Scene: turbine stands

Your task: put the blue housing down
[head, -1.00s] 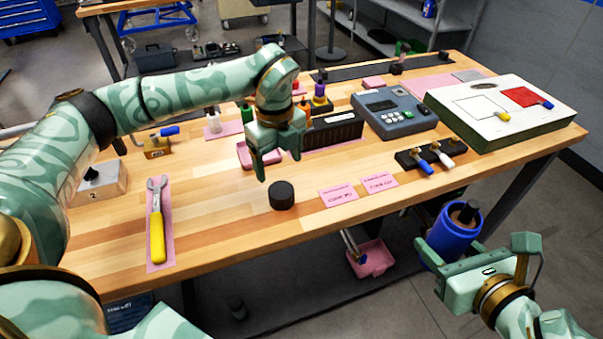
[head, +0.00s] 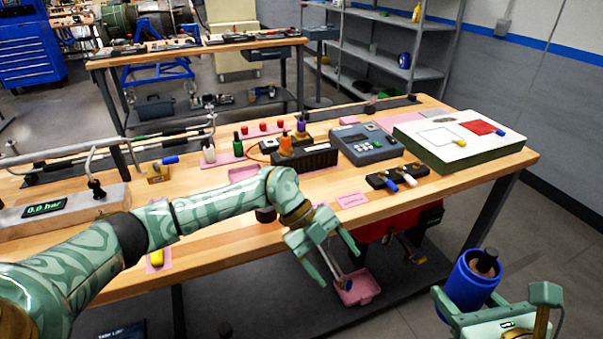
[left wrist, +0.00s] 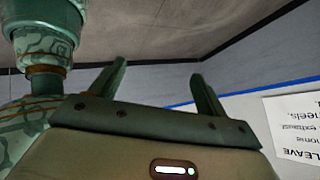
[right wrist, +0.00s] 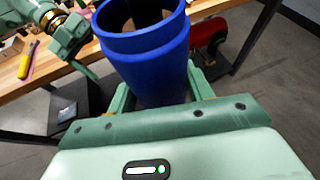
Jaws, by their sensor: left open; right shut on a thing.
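The blue housing (head: 471,281) is a blue cylinder with a dark piece standing out of its open top. My right gripper (head: 490,315) is shut on it and holds it in front of the table's right end, apart from the table. In the right wrist view the blue housing (right wrist: 145,50) stands between the fingers of my right gripper (right wrist: 160,95). My left gripper (head: 335,262) is open and empty at the table's front edge, pointing down and forward. In the left wrist view the fingers of my left gripper (left wrist: 155,85) are apart with nothing between them.
The wooden table (head: 450,188) carries a grey keypad device (head: 365,145), a black connector block (head: 398,178), a white-topped box (head: 460,140) and a pressure gauge block (head: 60,207). A pink bin (head: 357,288) sits below the front edge. Pink label cards (head: 352,200) lie near that edge.

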